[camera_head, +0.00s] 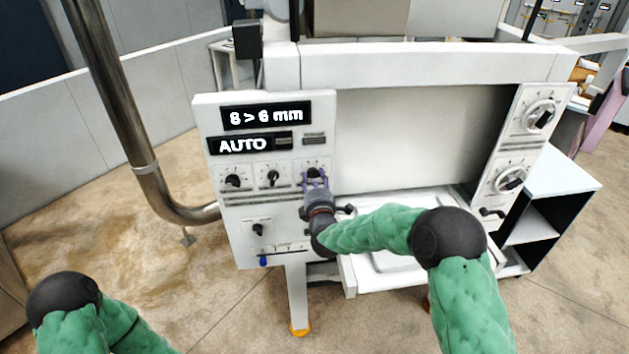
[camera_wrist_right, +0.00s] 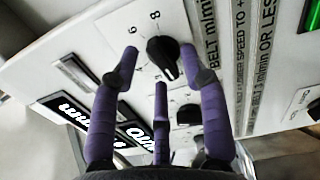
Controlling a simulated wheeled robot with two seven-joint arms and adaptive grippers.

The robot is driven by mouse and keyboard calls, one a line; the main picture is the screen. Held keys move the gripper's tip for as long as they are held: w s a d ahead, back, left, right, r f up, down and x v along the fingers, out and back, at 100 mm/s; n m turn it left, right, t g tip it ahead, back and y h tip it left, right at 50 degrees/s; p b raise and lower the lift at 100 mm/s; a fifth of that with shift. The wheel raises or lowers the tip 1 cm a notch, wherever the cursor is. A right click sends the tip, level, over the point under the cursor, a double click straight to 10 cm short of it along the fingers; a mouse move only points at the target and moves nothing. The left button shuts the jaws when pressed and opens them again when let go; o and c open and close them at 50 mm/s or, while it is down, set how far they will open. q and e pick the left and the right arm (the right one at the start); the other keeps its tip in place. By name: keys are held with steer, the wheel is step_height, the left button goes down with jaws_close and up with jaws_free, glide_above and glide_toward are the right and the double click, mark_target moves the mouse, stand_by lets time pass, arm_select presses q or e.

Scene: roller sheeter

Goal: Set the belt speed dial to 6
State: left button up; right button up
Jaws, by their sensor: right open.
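The belt speed dial is a black knob (camera_wrist_right: 163,58) on a white panel, with the numbers 6 and 8 beside it and a "BELT m/min" label to its right in the right wrist view. I cannot tell exactly which number it points to. In the head view this dial (camera_head: 314,172) is the rightmost of the upper row, partly hidden by my right gripper (camera_head: 315,180). My right gripper (camera_wrist_right: 161,68) is open, its purple fingers spread around the knob from either side; contact is unclear. My left gripper is out of view.
Two more dials (camera_head: 233,180) (camera_head: 272,177) sit left in the same row, with another dial (camera_head: 258,229) below. Displays above read "8 > 6 mm" (camera_head: 266,116) and "AUTO" (camera_head: 243,145). A metal pipe (camera_head: 120,95) stands at the left. The right panel carries two larger dials (camera_head: 540,114).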

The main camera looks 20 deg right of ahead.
steer(key=shift+c, duration=0.3)
jaws_close()
